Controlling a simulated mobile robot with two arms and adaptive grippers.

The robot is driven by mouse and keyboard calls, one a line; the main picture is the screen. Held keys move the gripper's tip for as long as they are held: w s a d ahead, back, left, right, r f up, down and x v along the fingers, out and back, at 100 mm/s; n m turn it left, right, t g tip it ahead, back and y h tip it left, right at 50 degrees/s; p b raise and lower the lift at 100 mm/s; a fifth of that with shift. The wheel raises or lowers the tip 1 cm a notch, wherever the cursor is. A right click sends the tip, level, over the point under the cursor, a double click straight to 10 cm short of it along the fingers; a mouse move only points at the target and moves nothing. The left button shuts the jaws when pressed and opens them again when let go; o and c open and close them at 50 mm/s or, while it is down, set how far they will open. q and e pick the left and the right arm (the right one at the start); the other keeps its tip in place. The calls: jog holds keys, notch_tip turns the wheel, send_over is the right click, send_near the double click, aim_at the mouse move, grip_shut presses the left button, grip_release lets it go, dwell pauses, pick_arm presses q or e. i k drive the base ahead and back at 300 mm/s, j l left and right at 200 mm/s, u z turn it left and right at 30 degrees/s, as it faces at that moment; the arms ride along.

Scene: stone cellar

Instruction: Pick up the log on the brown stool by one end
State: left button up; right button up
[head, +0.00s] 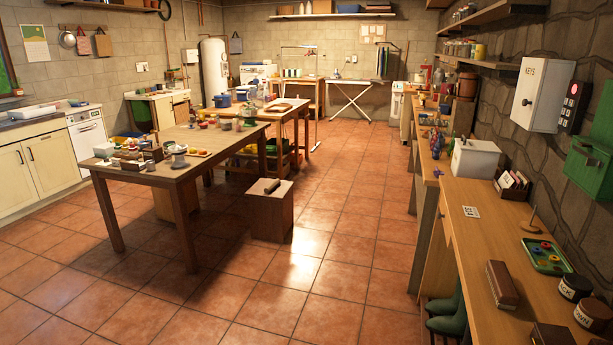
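A small dark brown log (272,186) lies on top of a brown box-shaped stool (270,215). The stool stands on the tiled floor, just right of the near wooden table. The log lies along the stool's top, with both ends looking free at this distance. Neither of my grippers shows in the head view, so I cannot see whether they are open or shut. The stool is some way off across the floor.
A wooden table (215,150) with jars and small items stands left of the stool. A long wooden counter (462,235) runs along the right, with dark green boots (447,318) under it. The tiled floor (330,270) between stool and counter is clear.

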aim_at(277, 182)
jog(key=i+l, duration=0.1)
jog(key=i, duration=2.05)
jog(key=i+l+u, duration=0.15)
jog(key=i, duration=0.25)
jog(key=i+u, duration=0.1)
jog(key=i, duration=0.3)
jog(key=i+l+u, duration=0.35)
jog(key=i+l, duration=0.4)
jog(key=i+l+u, duration=0.2)
jog(key=i+l, duration=0.45)
